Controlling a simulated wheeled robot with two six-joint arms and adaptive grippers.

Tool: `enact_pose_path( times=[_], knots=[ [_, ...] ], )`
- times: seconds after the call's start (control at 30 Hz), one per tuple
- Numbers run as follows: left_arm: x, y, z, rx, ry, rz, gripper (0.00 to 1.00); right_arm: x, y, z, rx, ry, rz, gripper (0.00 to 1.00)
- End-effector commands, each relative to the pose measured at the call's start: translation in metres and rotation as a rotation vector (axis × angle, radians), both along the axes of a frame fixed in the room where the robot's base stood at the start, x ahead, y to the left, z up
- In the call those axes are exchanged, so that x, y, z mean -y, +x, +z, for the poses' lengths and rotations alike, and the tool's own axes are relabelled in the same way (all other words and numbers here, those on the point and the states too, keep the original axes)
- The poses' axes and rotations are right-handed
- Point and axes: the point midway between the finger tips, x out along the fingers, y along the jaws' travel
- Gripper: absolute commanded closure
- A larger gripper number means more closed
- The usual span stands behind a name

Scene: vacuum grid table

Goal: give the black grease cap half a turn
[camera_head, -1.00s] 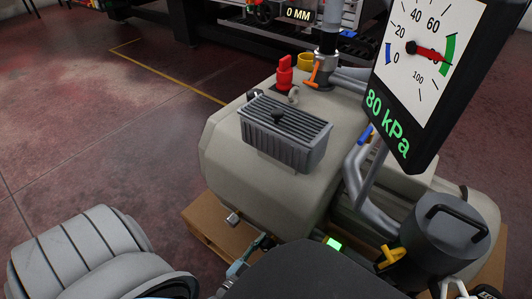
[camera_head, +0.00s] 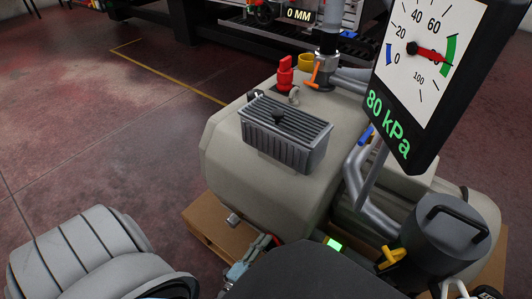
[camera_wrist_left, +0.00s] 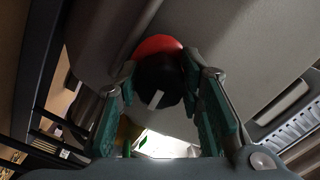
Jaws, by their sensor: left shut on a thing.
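The black grease cap (camera_wrist_left: 152,77) is round and dark with a pale line on its face, in the middle of the left wrist view. Red shows behind its upper edge. My left gripper (camera_wrist_left: 158,92) has its teal fingers on both sides of the cap and is shut on it. In the head view my left gripper (camera_head: 266,244) is small and low beside the front of the beige machine (camera_head: 232,165), and the cap cannot be made out there.
A grey finned box (camera_head: 285,140) with a black knob sits on the machine. A gauge panel (camera_head: 412,75) reading 80 kPa stands at the right above a dark grey canister (camera_head: 438,240). A wooden pallet (camera_head: 205,228) lies below. The floor at left is open.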

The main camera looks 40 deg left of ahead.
Motion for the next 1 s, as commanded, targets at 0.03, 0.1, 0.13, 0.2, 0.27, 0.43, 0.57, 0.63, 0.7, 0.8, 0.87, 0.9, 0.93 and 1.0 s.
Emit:
enact_pose_path(
  times=[0.03, 0.1, 0.13, 0.2, 0.27, 0.43, 0.57, 0.63, 0.7, 0.8, 0.87, 0.9, 0.93, 1.0],
  knots=[
    [-0.0001, -0.0005, -0.0006, -0.002, 0.023, 0.001, 0.94, 0.0, -0.0009, -0.0003, -0.002, 0.0, 0.0, 1.0],
    [-0.0001, -0.0006, -0.0006, -0.003, 0.057, 0.001, 0.94, 0.0, -0.0024, -0.0009, -0.005, 0.0, 0.0, 1.0],
    [-0.0001, -0.0006, -0.0006, -0.003, 0.07, 0.0, 0.94, 0.0, -0.003, -0.0012, -0.006, 0.001, 0.0, 1.0],
    [-0.0001, -0.0007, -0.0005, -0.003, 0.093, 0.0, 0.94, -0.0001, -0.0048, -0.0019, -0.01, 0.0, 0.0, 1.0],
    [-0.0001, -0.0007, -0.0003, -0.003, 0.109, 0.0, 0.94, 0.0, -0.0063, -0.0024, -0.013, 0.0, -0.001, 1.0],
    [0.0, -0.0007, -0.0004, -0.004, 0.133, 0.0, 0.94, -0.0001, -0.0081, -0.003, -0.017, 0.0, -0.001, 1.0],
    [0.0001, -0.0007, -0.0004, -0.004, 0.136, 0.0, 0.94, -0.0001, -0.0078, -0.0028, -0.016, 0.001, 0.0, 1.0],
    [0.0001, -0.0007, -0.0004, -0.004, 0.136, 0.0, 0.94, -0.0002, -0.0069, -0.0026, -0.014, 0.001, 0.0, 1.0],
    [0.0001, -0.0007, -0.0004, -0.004, 0.136, 0.0, 0.94, -0.0003, -0.0057, -0.0022, -0.012, 0.0, 0.0, 1.0],
    [0.0001, -0.0007, -0.0004, -0.004, 0.135, 0.0, 0.94, -0.0004, -0.0033, -0.0014, -0.007, 0.001, -0.001, 1.0],
    [0.0002, -0.0006, -0.0004, -0.004, 0.135, 0.0, 0.56, -0.0004, -0.0016, -0.0008, -0.004, 0.001, -0.001, 1.0],
    [0.0002, -0.0006, -0.0004, -0.004, 0.135, 0.0, 0.5, -0.0005, -0.0005, -0.0005, -0.002, 0.001, -0.001, 1.0],
    [0.0002, -0.0005, -0.0004, -0.004, 0.135, 0.0, 0.46, -0.0005, 0.0001, -0.0002, 0.0, 0.001, -0.001, 1.0],
    [0.0002, -0.0004, -0.0002, -0.004, 0.135, 0.0, 0.46, -0.0006, 0.0011, 0.0001, 0.002, 0.001, -0.001, 1.0]
  ],
)
